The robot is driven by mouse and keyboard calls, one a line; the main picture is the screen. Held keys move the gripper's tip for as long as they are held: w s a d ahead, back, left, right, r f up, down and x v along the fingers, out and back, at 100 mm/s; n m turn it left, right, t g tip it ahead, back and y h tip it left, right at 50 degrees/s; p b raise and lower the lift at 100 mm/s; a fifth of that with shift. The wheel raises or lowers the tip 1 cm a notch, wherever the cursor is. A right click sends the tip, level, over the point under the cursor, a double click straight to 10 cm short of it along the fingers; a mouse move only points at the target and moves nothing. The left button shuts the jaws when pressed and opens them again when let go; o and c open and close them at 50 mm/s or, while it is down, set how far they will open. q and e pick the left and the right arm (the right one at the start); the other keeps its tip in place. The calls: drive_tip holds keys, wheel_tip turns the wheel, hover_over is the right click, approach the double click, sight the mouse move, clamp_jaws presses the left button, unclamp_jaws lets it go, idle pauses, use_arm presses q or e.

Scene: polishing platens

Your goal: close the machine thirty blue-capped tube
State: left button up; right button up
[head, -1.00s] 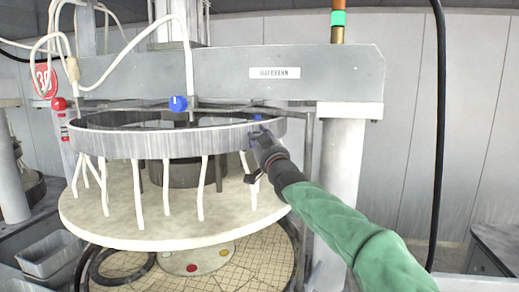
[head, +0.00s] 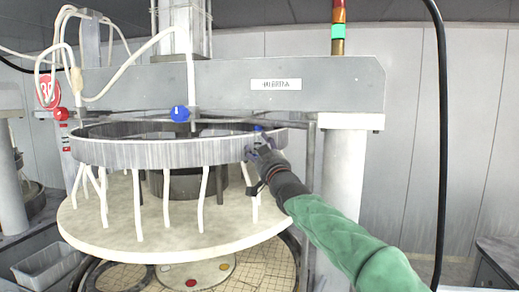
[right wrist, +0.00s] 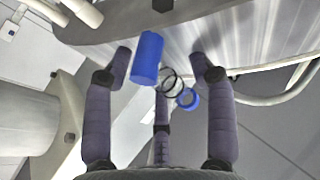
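The machine has a round red sign reading 30 (head: 48,89) at the left of its beam. A grey ring (head: 150,152) hangs over a pale round plate (head: 110,212), with white tubes below it. A blue cap (head: 258,128) shows at the ring's right side, just above my right gripper (head: 256,150). In the right wrist view, a blue cylinder (right wrist: 146,58) stands between the spread fingers of my right gripper (right wrist: 163,72), apart from the right finger. A gap to the left finger is hard to judge. My left gripper is not in view.
A blue ring (right wrist: 188,98) and dark loops show near the fingers in the right wrist view. A post (head: 342,170) stands right of the plate. A grey bin (head: 48,264) is at lower left.

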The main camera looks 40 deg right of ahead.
drive_tip(key=shift+s+r, duration=0.1)
drive_tip(key=v, duration=1.2)
idle(0.6)
